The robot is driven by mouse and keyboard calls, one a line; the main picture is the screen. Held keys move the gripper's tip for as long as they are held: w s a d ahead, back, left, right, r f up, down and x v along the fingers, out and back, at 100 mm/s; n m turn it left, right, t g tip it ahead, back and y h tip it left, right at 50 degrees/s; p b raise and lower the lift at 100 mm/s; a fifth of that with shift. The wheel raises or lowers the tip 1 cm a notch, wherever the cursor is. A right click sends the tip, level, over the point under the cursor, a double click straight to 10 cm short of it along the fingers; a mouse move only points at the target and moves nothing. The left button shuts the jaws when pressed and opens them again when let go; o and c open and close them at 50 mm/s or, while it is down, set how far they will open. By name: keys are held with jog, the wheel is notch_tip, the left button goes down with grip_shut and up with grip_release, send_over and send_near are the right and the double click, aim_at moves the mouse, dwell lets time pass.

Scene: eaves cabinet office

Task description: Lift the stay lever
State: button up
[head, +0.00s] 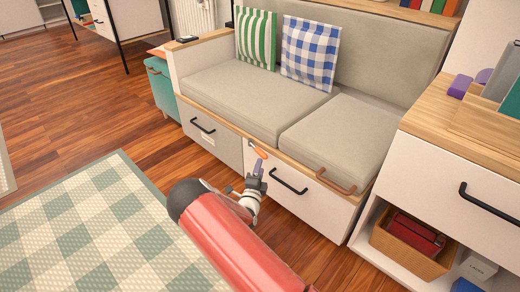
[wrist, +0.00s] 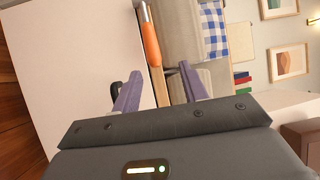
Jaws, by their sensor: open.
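The stay lever (head: 261,153) looks like a small orange grip on the front edge of the bench, by the gap between the two seat cushions. In the wrist view the orange lever (wrist: 150,42) points down toward me on a pale metal stem. My gripper (head: 258,167) is open just in front of the bench. In the wrist view its purple fingers (wrist: 160,76) are spread, and the lever's end lies between their tips in the picture, slightly beyond them. I see no contact with the lever.
A black drawer handle (head: 289,181) is close to the right of my gripper, and another (head: 203,126) is at left. A wooden handle (head: 335,182) sits under the right cushion (head: 338,140). A cabinet (head: 455,165) stands at right. The floor and checked rug (head: 90,225) are clear.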

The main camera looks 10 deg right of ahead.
aim_at(260, 155)
jog(key=shift+n+y, duration=0.6)
jog(key=shift+n, duration=0.2)
jog(key=x, duration=0.5)
jog(key=a+x, duration=0.1)
jog(key=x, duration=0.2)
jog(key=shift+w+f+b, duration=0.2)
jog(key=shift+f+b, duration=0.1)
jog(key=shift+f, duration=0.2)
grip_shut()
